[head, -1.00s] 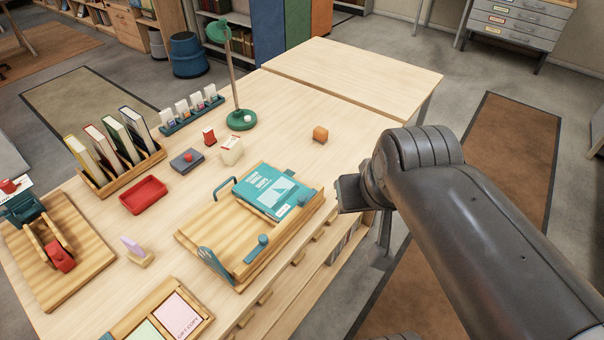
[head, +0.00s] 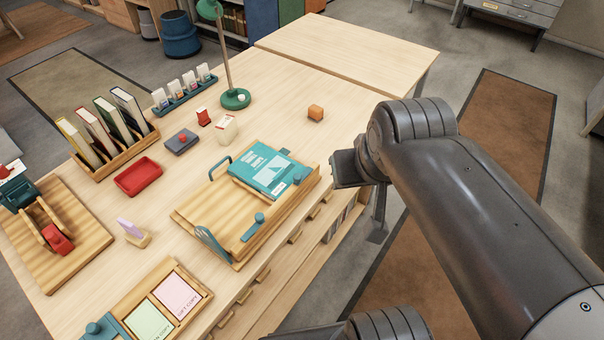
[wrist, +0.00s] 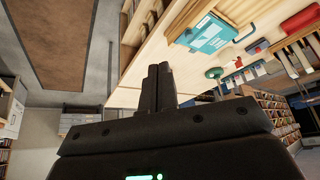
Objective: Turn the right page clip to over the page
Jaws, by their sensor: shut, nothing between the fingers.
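A wooden book stand (head: 190,212) lies on the table, with a teal book (head: 265,170) on its right part; the book also shows in the wrist view (wrist: 208,36). A teal piece with a round knob (head: 255,226) lies along the stand's front rail. A teal curved bar (head: 220,166) stands at its back edge and a teal slotted plate (head: 212,244) at its front left. I cannot tell which teal part is the right page clip. My gripper (wrist: 158,72) is shut and empty. In the head view it is right of the stand, apart from it, its fingertips unclear.
A card tray (head: 207,300) with green and pink cards lies in front of the stand. The table's back right is clear.

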